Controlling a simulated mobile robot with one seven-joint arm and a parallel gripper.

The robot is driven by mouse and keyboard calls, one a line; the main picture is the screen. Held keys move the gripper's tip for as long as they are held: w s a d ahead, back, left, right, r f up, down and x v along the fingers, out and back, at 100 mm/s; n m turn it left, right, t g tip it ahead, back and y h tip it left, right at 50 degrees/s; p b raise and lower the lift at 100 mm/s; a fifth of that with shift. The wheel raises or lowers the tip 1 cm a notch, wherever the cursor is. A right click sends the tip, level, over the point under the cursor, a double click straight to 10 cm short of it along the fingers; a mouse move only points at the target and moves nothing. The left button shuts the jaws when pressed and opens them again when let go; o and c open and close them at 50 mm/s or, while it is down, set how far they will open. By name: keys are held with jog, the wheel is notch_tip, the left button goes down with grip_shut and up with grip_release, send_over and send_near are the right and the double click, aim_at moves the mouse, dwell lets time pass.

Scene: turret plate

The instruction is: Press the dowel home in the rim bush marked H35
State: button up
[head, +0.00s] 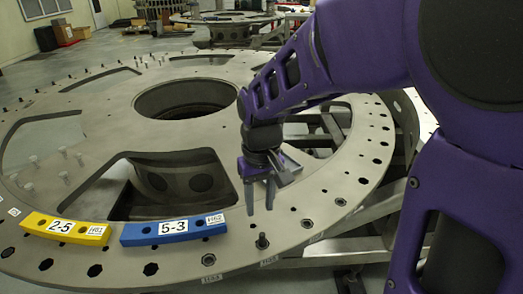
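A dark dowel (262,242) stands upright in a hole on the near rim of the large grey turret plate (110,185), its head above the surface. My gripper (260,209) points down over the rim, above and a little behind the dowel in the picture. Its two fingers are apart, with nothing visible between them. It appears clear of the dowel.
A yellow block marked 2-5 (42,226) and a blue block marked 5-3 (150,232) lie on the rim to the left. Several pins (62,152) stand on the plate at left. The plate has large cut-outs and a central opening. Steel framework (345,245) supports it.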

aim_at(262, 234)
jog(key=shift+s+d+f, duration=0.3)
jog(key=shift+s+f, duration=0.05)
jog(key=shift+f, duration=0.05)
notch_tip(262, 234, down, 6)
jog(key=b, duration=0.5)
jog(key=shift+r, duration=0.2)
jog(key=shift+f, duration=1.05)
grip_shut()
dwell(0.5)
